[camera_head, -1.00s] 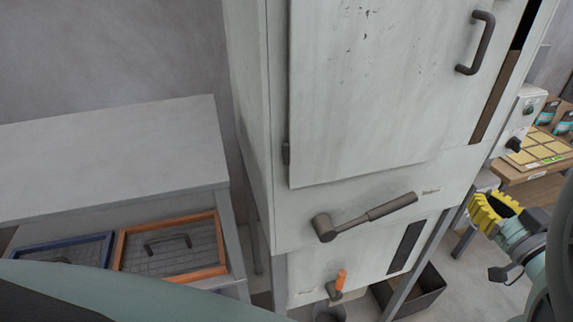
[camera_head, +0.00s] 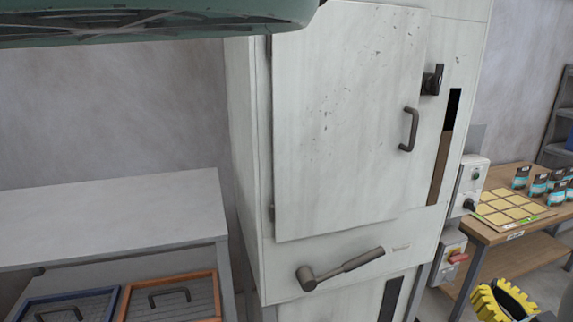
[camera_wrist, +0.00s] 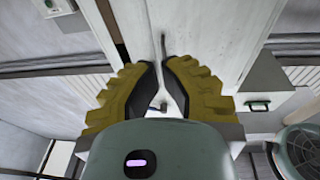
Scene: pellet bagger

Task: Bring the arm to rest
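My gripper (camera_head: 503,300) shows at the lower right edge of the head view, its yellow ridged fingers partly cut off by the frame. In the wrist view my gripper (camera_wrist: 158,66) has its two fingertips slightly apart, with a narrow gap between them. Nothing is held in the gap; pale surfaces show through it. In the head view the gripper is in front of the floor, to the right of the tall white cabinet (camera_head: 345,120) and apart from it. A green-grey part of my own arm crosses the top left. The rest of the arm is out of view.
The cabinet door has a handle (camera_head: 409,130) and looks shut; a lever (camera_head: 340,269) sits below it. A grey bench (camera_head: 110,215) stands left, above orange-framed (camera_head: 172,283) and blue-framed trays (camera_head: 68,305). A wooden table (camera_head: 500,236) with pouches (camera_head: 538,186) stands right, near the gripper.

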